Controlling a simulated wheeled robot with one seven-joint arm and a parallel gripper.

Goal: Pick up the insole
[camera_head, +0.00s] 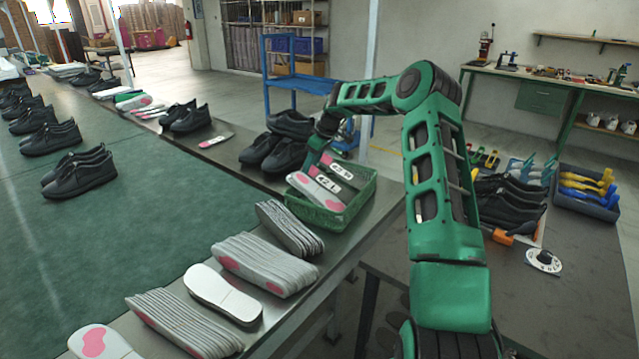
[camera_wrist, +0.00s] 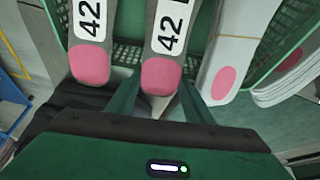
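A grey insole (camera_wrist: 162,72) with a pink heel and a white "42" label lies tilted in the green basket (camera_head: 345,217). In the wrist view, the two fingers of my gripper (camera_wrist: 160,90) are apart, one on each side of this insole's heel end. Whether they touch its edges I cannot tell. Another insole (camera_wrist: 90,60) labelled 42 lies to the left, outside the fingers. A pale insole (camera_wrist: 222,85) with a pink patch lies to the right. In the head view my gripper (camera_head: 315,150) is at the basket's far side, its fingertips partly hidden.
Black shoes (camera_head: 275,150) stand just behind the basket. Stacks of insoles (camera_head: 262,265) lie in front of it on the metal bench edge. The green belt (camera_head: 110,225) carries more shoes at left. A side table (camera_head: 570,290) with shoes and tools stands at right.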

